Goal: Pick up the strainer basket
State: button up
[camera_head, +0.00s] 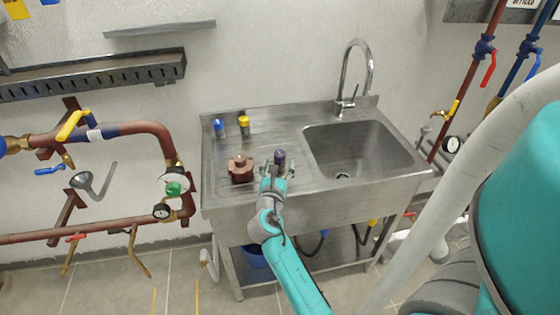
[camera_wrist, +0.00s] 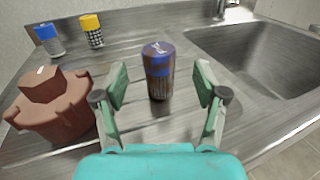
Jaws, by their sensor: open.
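A dark brown, rust-toned cylinder with a blue band and a small pale mark on top stands upright on the steel drainboard; it looks like a strainer basket (camera_wrist: 159,74) and also shows in the head view (camera_head: 280,156). My gripper (camera_wrist: 161,86) is open, with one green-padded finger on each side of the basket and visible gaps between. In the head view my gripper (camera_head: 275,178) is at the basket's near side and hides its lower part. A reddish-brown cast housing (camera_wrist: 52,104) sits left of my gripper; it also shows in the head view (camera_head: 241,169).
A blue-topped cylinder (camera_head: 219,128) and a yellow-topped, mesh-patterned cylinder (camera_head: 244,125) stand at the drainboard's back left. The sink basin (camera_head: 355,150) with a tall faucet (camera_head: 346,104) lies to the right. Pipes and valves line the wall at left.

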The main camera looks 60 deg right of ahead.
aim_at(279, 159)
jog(key=shift+x, duration=2.65)
jog(key=shift+a+r, duration=0.1)
jog(key=shift+r, duration=0.05)
jog(key=c, duration=1.2)
